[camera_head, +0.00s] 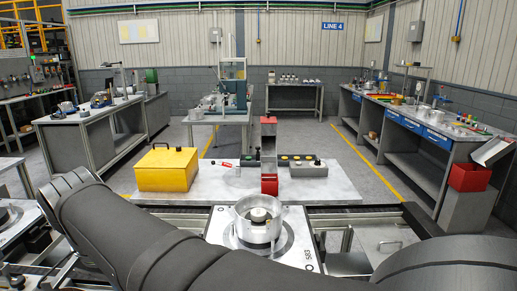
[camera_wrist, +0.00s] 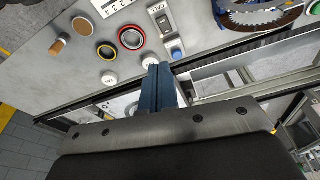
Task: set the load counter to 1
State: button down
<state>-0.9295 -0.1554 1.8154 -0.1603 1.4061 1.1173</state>
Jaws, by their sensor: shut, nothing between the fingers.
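A white plate with a row of black digits (camera_wrist: 114,5) shows at the top edge of the wrist view, cut off by the frame. It may be the load counter; its setting cannot be read. My gripper (camera_wrist: 158,68) shows as blue fingers closed together and empty. Its tips are at a white round button (camera_wrist: 149,59) on the grey panel (camera_wrist: 60,80), partly covering it; I cannot tell whether they touch. The gripper does not show in the head view.
The panel also holds a red-ringed dial (camera_wrist: 131,38), a yellow-ringed dial (camera_wrist: 105,51), a white knob (camera_wrist: 109,78), a brown peg (camera_wrist: 58,46) and a blue switch (camera_wrist: 177,51). In the head view, a yellow box (camera_head: 167,168) and a button box (camera_head: 302,167) stand on the table.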

jog(key=shift+w+a+r+n, duration=0.1)
jog(key=shift+a+r+n, duration=0.05)
jog(key=shift+r+n, duration=0.2)
jog(key=c, duration=2.2)
grip_release()
jog(key=c, duration=1.5)
grip_release()
jog(key=shift+f+n, duration=0.25)
jog(key=shift+n, duration=0.1)
jog(key=shift+o, duration=1)
jog(key=shift+w+f+n+g, duration=0.1)
jog(key=shift+f+n+g, duration=0.3)
jog(key=shift+n, duration=0.1)
jog(key=s+d+f+n+g+h, duration=0.1)
jog(key=f+n, duration=0.2)
jog(key=f, duration=0.3)
jog(key=s+d+f+n+g+h, duration=0.1)
jog(key=s+f+n+g, duration=0.1)
jog(key=f, duration=0.5)
jog(key=s+d+f+n+g, duration=0.1)
jog(key=d+f+n, duration=0.1)
jog(key=f, duration=0.5)
jog(key=shift+s+n+h, duration=0.25)
jog(key=shift+n+h, duration=0.15)
jog(key=shift+n, duration=0.4)
jog(key=shift+c, duration=0.4)
